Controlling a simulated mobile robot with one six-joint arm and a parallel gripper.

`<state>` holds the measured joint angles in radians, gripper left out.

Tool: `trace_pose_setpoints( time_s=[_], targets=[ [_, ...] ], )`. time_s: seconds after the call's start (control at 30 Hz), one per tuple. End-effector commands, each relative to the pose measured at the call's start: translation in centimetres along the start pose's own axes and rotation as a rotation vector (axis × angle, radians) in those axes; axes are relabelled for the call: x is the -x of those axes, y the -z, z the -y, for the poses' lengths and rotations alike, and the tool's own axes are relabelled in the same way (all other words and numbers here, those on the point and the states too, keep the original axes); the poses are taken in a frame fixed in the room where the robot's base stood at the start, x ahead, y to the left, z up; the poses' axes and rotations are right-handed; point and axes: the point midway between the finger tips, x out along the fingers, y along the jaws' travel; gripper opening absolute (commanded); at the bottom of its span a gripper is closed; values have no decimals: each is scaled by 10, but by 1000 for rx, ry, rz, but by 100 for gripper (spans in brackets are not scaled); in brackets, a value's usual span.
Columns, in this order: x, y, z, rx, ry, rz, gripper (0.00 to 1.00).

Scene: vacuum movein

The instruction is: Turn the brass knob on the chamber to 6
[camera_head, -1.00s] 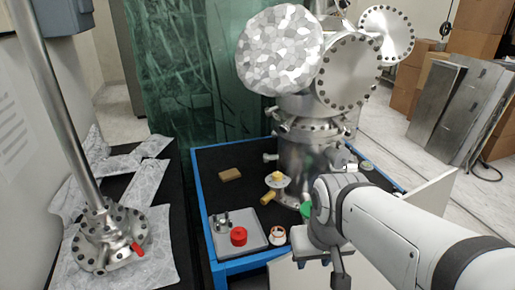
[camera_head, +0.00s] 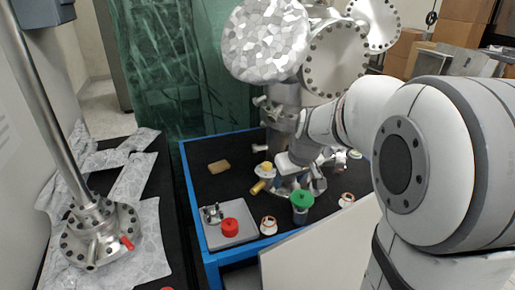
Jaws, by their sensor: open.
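The steel chamber (camera_head: 283,125) stands in the blue-edged tray. Low on its front left, a yellow brass-coloured knob (camera_head: 267,167) sits on a pale round plate. A brass-coloured cylinder (camera_head: 258,187) sticks out just below it. The knob's markings are too small to read. My arm reaches in from the right, and my gripper (camera_head: 281,168) is at the chamber's base, close to the right of the knob. It is open. Whether its fingers touch the knob cannot be told. My wrist hides part of the chamber's lower right side.
The blue-edged tray (camera_head: 190,185) also holds a tan block (camera_head: 219,166), a grey plate (camera_head: 246,230) with a red cap (camera_head: 230,227), a green-topped jar (camera_head: 301,208) and white-and-orange rings (camera_head: 268,226). A steel flange with a post (camera_head: 98,235) stands at left.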

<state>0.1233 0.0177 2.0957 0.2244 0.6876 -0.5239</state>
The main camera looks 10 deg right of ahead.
Motion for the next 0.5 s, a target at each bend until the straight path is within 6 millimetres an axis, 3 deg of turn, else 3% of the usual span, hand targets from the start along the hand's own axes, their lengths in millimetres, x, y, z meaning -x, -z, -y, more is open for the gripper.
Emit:
trace_pose_setpoints(
  time_s=[0.27,0.5],
  targets=[
    [-12,23,-10,17,0,-14,52],
    [-28,64,-9,18,0,-12,52]
  ],
)
